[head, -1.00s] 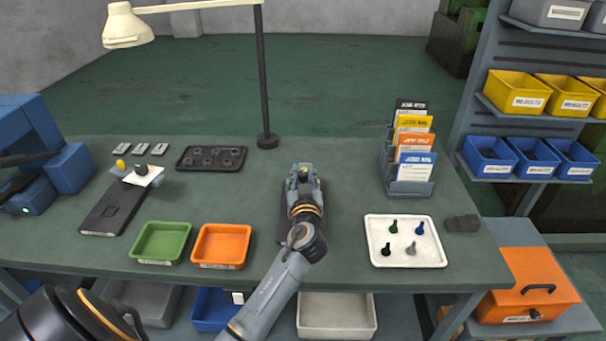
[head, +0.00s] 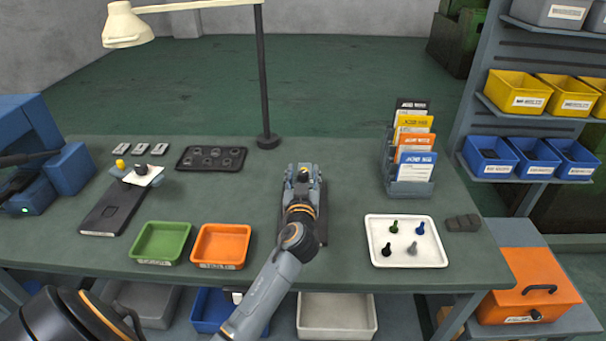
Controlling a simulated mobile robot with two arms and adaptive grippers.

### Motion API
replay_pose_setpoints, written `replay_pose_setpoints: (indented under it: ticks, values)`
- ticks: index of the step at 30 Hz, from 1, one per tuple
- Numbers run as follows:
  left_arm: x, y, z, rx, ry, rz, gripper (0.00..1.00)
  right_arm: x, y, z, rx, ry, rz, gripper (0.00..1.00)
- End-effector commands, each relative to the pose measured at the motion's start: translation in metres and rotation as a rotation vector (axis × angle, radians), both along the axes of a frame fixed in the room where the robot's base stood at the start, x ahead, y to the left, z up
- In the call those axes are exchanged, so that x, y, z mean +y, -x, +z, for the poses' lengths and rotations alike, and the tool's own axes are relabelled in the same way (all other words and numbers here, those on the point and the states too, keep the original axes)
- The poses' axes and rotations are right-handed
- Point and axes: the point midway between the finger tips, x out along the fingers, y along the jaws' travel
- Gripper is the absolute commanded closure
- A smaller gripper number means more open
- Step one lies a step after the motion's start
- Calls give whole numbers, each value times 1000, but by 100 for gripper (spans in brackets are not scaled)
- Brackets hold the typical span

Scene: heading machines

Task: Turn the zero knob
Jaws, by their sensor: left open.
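My left gripper (head: 303,174) is open above the middle of the bench, pointing away from me. A dark flat base (head: 321,226) lies beneath it, mostly hidden by my gripper and wrist. Something dark shows between the fingertips, too small and covered to identify, and I cannot tell whether the fingers touch it. No part is clearly readable as the zero knob. At the left, a black flat device (head: 112,208) carries a yellow knob (head: 121,164), a dark knob (head: 141,169) and a white card (head: 150,178). My right gripper is not in view.
A green tray (head: 135,244) and an orange tray (head: 221,264) stand left of my arm. A white tray (head: 405,258) with small pegs and a card rack (head: 410,188) stand right. A lamp post (head: 262,80) rises behind. The bench between gripper and rack is clear.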

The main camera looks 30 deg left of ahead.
Motion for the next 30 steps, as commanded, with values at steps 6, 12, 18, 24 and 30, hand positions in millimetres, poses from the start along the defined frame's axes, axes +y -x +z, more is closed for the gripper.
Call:
replay_pose_setpoints:
  ticks: [6, 12, 18, 24, 30]
  values:
    - [-14, 23, -1, 1, 4, 0, 52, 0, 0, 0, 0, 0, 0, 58]
    - [-37, 61, -2, 3, 5, 1, 52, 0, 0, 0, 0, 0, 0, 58]
    - [-55, 90, -2, 3, 4, 0, 52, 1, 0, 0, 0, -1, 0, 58]
    - [-62, 101, -1, 0, 1, 0, 52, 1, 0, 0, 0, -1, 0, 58]
    - [-62, 102, 0, 0, 0, 0, 52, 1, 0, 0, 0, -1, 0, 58]
